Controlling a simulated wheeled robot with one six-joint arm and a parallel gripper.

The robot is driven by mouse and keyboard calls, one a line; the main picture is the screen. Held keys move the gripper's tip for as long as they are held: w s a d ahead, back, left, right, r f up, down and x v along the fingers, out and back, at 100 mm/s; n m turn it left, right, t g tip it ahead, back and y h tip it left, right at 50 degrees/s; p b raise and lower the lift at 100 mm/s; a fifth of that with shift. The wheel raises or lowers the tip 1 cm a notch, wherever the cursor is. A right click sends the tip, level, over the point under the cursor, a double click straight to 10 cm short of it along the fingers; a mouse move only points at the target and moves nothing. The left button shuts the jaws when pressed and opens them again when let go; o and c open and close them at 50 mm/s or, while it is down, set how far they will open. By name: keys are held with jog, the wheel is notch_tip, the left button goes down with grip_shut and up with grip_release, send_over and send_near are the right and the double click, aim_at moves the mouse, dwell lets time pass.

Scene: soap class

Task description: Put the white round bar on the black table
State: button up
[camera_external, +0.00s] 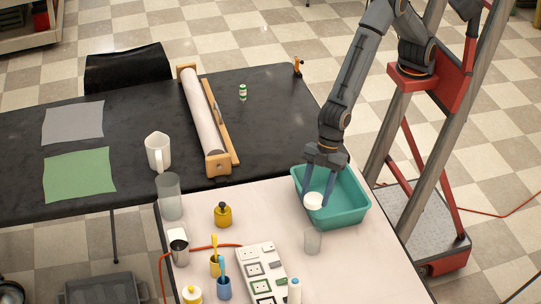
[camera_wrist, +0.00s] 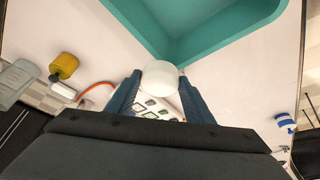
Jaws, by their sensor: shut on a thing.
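The white round bar (camera_external: 314,200) is held between the two fingers of my gripper (camera_external: 325,172), over the near left side of the teal bin. In the wrist view the bar (camera_wrist: 160,76) sits between the fingertips of my gripper (camera_wrist: 158,88), which is shut on it. The black table (camera_external: 110,125) stands behind and to the left of the white table. I cannot tell how high the bar is above the bin's rim.
The teal bin (camera_external: 345,218) stands on the white table (camera_external: 380,270). A clear glass (camera_external: 312,241) stands close to the bin. A roll on a wooden stand (camera_external: 204,115), a white pitcher (camera_external: 158,151), a grey sheet (camera_external: 72,123) and a green sheet (camera_external: 79,174) occupy the black table. Bare black surface shows between them.

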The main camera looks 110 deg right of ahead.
jog(key=d+f+m+t+h+p, duration=0.1)
jog(key=d+m+p, duration=0.1)
jog(key=d, duration=1.1)
jog(key=d+f+m+p, duration=0.2)
jog(key=d+m+p, duration=0.1)
jog(key=d, duration=1)
jog(key=s+d+f+m+h+p, duration=0.1)
jog(key=s+d+m+p, duration=0.1)
jog(key=s+d, duration=0.5)
jog(key=s+d+f+m+h+p, duration=0.1)
jog(key=s+d+m+p, duration=0.1)
jog(key=d, duration=0.9)
jog(key=s+d+r+m+h+b, duration=0.2)
jog(key=d+m+b, duration=0.35)
jog(key=d, duration=1.35)
jog(key=shift+m+g, duration=0.4)
jog(key=shift+m, duration=0.25)
notch_tip(320, 180, down, 4)
jog(key=shift+s+a+f+p, duration=0.1)
jog(key=shift+a+p, duration=0.05)
jog(key=shift+p, duration=0.15)
jog(key=shift+f+p, duration=0.3)
jog(key=shift+f, duration=2.2)
jog(key=shift+f, duration=0.1)
